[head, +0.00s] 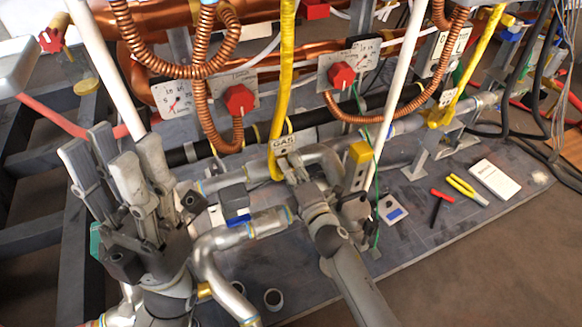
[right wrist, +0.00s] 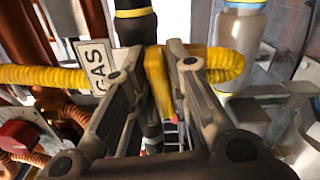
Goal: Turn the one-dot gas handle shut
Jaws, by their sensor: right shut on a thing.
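My right gripper (head: 318,172) reaches up from the bottom of the head view, beside the yellow gas hose (head: 286,60) and the GAS label (head: 285,143). In the right wrist view, the fingers (right wrist: 152,75) are shut on a yellow handle (right wrist: 158,82), which stands between them. The GAS label (right wrist: 95,65) is left of the fingers there. A yellow block (head: 360,152) shows beside the right gripper in the head view. I cannot make out a single dot on the held handle. My left gripper (head: 118,160) is open and empty at the left, fingers upward.
Red valve knobs (head: 239,100) and (head: 342,75) sit on gauge plates behind. Copper coils, a white pipe (head: 392,95) and metal pipes (head: 240,235) crowd around the grippers. Red and yellow-handled tools (head: 467,189) and a white booklet (head: 494,179) lie on the board at right.

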